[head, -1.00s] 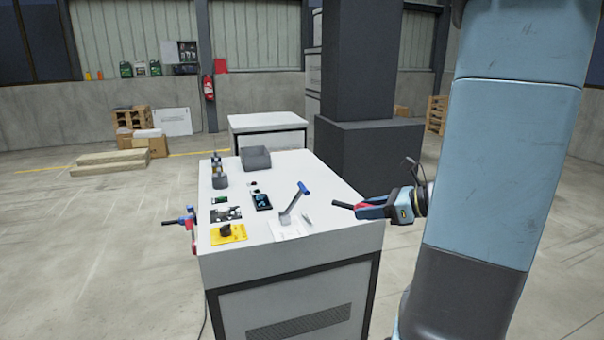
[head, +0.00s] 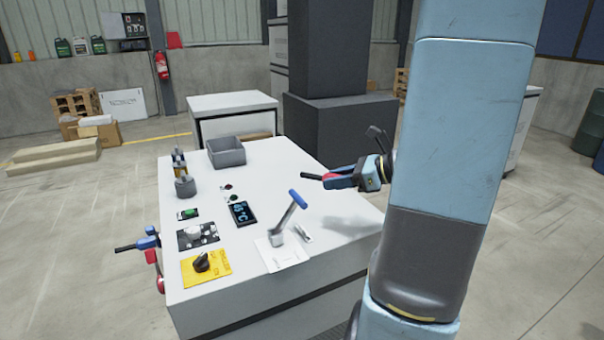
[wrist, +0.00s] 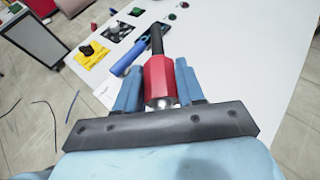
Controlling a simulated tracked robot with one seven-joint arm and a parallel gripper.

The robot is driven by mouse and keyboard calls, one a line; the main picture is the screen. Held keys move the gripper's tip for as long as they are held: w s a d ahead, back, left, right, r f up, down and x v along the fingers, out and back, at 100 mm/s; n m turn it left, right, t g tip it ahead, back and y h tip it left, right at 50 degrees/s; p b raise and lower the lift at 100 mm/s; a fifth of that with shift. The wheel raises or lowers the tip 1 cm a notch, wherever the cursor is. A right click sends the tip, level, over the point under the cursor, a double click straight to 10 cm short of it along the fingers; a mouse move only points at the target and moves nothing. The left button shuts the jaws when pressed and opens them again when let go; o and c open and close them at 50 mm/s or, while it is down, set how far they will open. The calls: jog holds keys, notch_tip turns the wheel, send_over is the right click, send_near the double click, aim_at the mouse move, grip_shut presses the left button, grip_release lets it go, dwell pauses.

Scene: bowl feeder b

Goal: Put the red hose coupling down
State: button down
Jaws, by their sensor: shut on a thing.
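The red hose coupling (wrist: 160,80) is between the two blue fingers of my gripper (wrist: 159,88) in the wrist view, with a black stem pointing away and a metal end near the palm. My gripper is shut on it. In the head view my gripper (head: 340,178) holds the coupling (head: 338,172) above the right side of the white table (head: 330,235), apart from the tabletop. The far finger is partly hidden in the head view.
A blue-handled lever (head: 290,215) stands upright left of my gripper. A grey bin (head: 226,153) sits at the table's back. A display (head: 243,213), a yellow plate with a black knob (head: 205,266) and a valve fitting (head: 183,183) are farther left. The tabletop's back right is clear.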

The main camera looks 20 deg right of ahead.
jog(key=w+d+f, duration=0.4)
jog(key=w, duration=0.4)
send_over(332, 201)
jog(key=f, duration=0.5)
jog(key=shift+s+f, duration=0.15)
jog(key=shift+s, duration=0.05)
jog(key=shift+w+f, duration=0.2)
jog(key=shift+f, duration=1.65)
jog(key=c, duration=0.7)
grip_release()
